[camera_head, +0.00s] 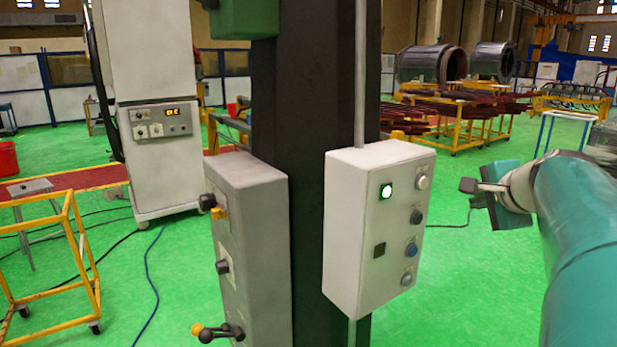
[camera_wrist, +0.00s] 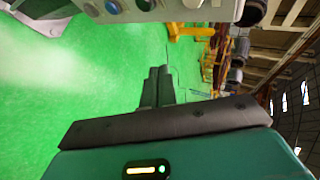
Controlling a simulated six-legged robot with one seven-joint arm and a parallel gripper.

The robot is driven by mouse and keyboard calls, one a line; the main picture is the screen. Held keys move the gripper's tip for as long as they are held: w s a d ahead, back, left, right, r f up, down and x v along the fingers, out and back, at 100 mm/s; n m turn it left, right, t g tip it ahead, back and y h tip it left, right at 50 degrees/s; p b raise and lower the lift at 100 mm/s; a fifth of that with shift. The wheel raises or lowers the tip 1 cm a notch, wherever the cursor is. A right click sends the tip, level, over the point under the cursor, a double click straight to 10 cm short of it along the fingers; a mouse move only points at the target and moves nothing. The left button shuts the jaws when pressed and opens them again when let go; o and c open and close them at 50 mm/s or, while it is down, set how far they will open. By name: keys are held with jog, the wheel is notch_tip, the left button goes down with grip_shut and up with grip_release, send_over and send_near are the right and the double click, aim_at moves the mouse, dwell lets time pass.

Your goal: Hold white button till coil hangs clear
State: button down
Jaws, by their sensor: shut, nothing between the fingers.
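A white control box (camera_head: 366,235) is fixed to a dark column. On its right-hand face are a white button (camera_head: 423,183) at the top, a black one (camera_head: 416,215), a blue one (camera_head: 411,249) and a pale grey one (camera_head: 407,279). In the wrist view my closed fingers (camera_wrist: 157,78) point towards open floor below the box's edge. I cannot make out a hanging coil.
A grey box (camera_head: 250,250) with knobs and levers stands left of the column. Behind are a white cabinet (camera_head: 160,150), a yellow frame cart (camera_head: 50,250) and large stator cylinders (camera_head: 430,64). Green floor (camera_head: 470,290) is free between the box and my arm.

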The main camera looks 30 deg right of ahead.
jog(key=shift+w, duration=0.15)
jog(key=w, duration=0.8)
jog(key=shift+w+a, duration=0.3)
jog(key=shift+a, duration=0.15)
jog(key=shift+w, duration=0.1)
dwell(1.7)
jog(key=shift+w, duration=0.3)
jog(key=shift+w+a, duration=0.1)
jog(key=shift+w, duration=0.3)
dwell(1.4)
dwell(0.6)
jog(key=shift+s, duration=0.8)
jog(key=shift+s+d, duration=0.15)
jog(key=shift+s, duration=1.1)
jog(key=shift+s+d, duration=0.15)
jog(key=shift+s, duration=1.1)
